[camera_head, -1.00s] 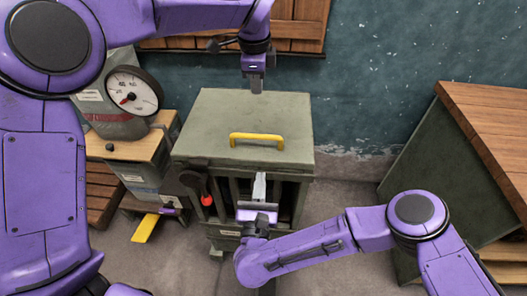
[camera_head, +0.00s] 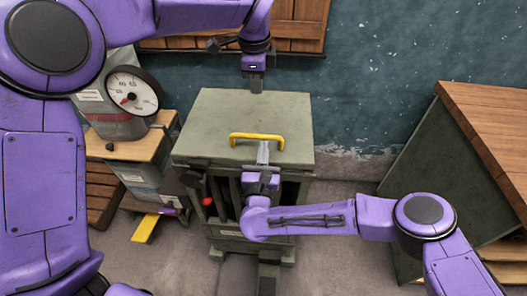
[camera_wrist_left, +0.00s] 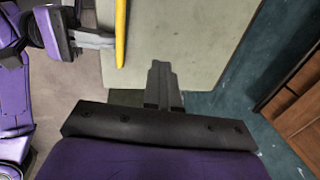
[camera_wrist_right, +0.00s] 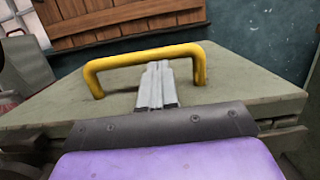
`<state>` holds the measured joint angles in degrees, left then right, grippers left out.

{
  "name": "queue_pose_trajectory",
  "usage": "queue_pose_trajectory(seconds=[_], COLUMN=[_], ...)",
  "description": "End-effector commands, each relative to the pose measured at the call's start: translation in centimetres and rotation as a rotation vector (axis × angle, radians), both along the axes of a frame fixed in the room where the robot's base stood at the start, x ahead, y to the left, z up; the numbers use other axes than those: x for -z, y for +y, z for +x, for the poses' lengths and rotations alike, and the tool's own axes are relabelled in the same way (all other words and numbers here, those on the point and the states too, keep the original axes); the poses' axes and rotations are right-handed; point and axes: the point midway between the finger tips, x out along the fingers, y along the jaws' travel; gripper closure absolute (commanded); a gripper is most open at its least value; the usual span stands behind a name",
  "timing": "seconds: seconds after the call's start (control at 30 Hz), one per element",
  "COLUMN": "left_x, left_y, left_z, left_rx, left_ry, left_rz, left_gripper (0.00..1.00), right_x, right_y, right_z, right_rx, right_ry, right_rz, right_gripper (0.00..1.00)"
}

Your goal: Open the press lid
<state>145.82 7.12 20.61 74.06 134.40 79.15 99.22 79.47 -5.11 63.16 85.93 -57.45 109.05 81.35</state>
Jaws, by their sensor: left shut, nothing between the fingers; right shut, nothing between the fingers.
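The press is a green-grey box with a flat lid (camera_head: 225,115) lying shut on top. A yellow bar handle (camera_head: 257,136) stands near the lid's front edge. My right gripper (camera_head: 263,146) is shut and empty at the handle's front side, its tips close to the bar. In the right wrist view its tips (camera_wrist_right: 155,68) show just below the handle's bar (camera_wrist_right: 140,57); I cannot tell whether they touch it. My left gripper (camera_head: 256,86) is shut and empty over the lid's back edge. In the left wrist view its tips (camera_wrist_left: 160,68) are apart from the handle (camera_wrist_left: 120,35).
A dark lever with a red knob (camera_head: 208,201) is at the press's left front. A dial gauge (camera_head: 133,91) stands on a wooden-topped bench at left. A wood-topped cabinet (camera_head: 490,120) stands at right. A shuttered wall is behind the press.

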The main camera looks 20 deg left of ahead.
Motion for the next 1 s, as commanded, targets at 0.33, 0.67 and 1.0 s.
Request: queue_pose_trajectory(seconds=[0.33, 0.67, 1.0], left_x=[0.0, 0.0, -2.7], left_y=[0.0, 0.0, -0.1], left_z=[0.0, 0.0, -0.4], left_rx=[0.0, 0.0, 0.0], left_ry=[0.0, 0.0, -0.005], left_rz=[0.0, 0.0, -0.002], left_gripper=[1.0, 0.58, 0.58], right_x=[-1.9, -2.0, -2.0], right_y=[0.1, 0.1, 0.1], right_z=[0.3, 0.3, 0.3], right_rx=[0.0, 0.001, 0.001], right_ry=[-0.002, -0.003, -0.004], right_rz=[0.0, 0.001, 0.001], right_gripper=[1.0, 1.0, 1.0])
